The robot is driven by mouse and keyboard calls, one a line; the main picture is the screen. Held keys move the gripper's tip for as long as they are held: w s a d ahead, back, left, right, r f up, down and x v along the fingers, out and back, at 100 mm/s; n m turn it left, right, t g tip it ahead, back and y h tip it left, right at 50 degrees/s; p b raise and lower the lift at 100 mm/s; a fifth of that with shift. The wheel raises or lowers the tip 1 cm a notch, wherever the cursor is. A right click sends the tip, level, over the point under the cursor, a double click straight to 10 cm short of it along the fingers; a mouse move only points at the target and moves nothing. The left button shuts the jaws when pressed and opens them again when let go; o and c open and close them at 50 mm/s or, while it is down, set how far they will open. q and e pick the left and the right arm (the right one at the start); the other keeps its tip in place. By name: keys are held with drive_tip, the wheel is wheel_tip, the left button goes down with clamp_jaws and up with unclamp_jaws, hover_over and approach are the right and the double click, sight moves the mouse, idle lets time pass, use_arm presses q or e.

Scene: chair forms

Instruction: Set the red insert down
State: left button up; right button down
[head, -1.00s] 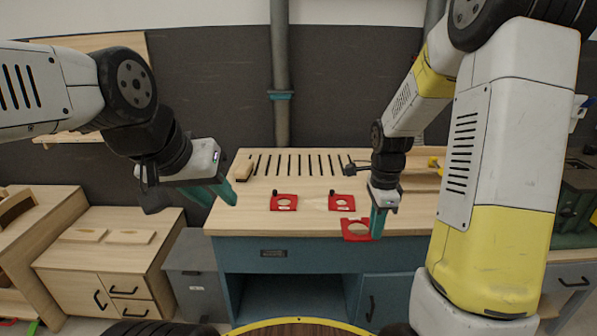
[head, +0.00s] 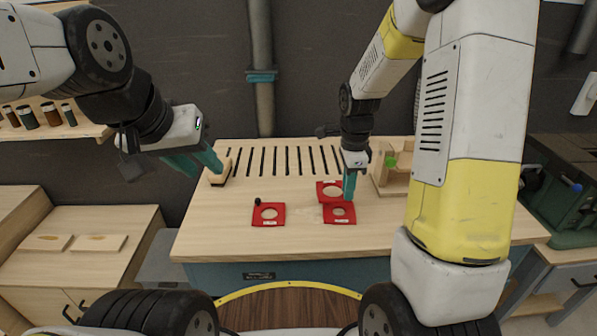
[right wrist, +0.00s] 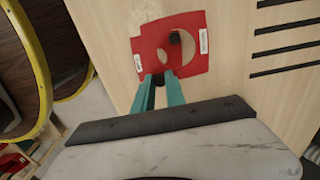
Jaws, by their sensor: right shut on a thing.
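My right gripper (head: 349,197) is shut on a red insert (head: 321,190), a flat plate with a large round hole. The plate sticks out to the left of the fingers and looks raised over the wooden bench; its exact height is unclear. In the right wrist view my right gripper (right wrist: 159,80) pinches a dark knob at the edge of the held insert (right wrist: 158,28). A second red plate (head: 330,216) lies just in front, partly overlapped. A third red plate (head: 277,222) lies to the left. My left gripper (head: 200,163) is open and empty.
The wooden bench (head: 225,225) has a row of dark slots at the back. A small wooden block (head: 217,178) stands below my left gripper. A wooden holder (head: 397,178) stands right of my right gripper. The bench front left is clear.

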sight(320, 185)
drive_tip(key=w+a, duration=0.2)
drive_tip(key=a, duration=0.1)
drive_tip(key=w+a, duration=0.2)
drive_tip(key=a, duration=0.1)
drive_tip(key=w+a+f, duration=0.1)
drive_tip(key=w+a, duration=0.1)
drive_tip(key=a, duration=0.2)
drive_tip(key=shift+w, duration=0.1)
drive_tip(key=shift+w+f, duration=0.1)
drive_tip(key=shift+f, duration=1.7)
drive_tip(key=shift+f, duration=0.15)
drive_tip(key=c, duration=1.4)
unclamp_jaws()
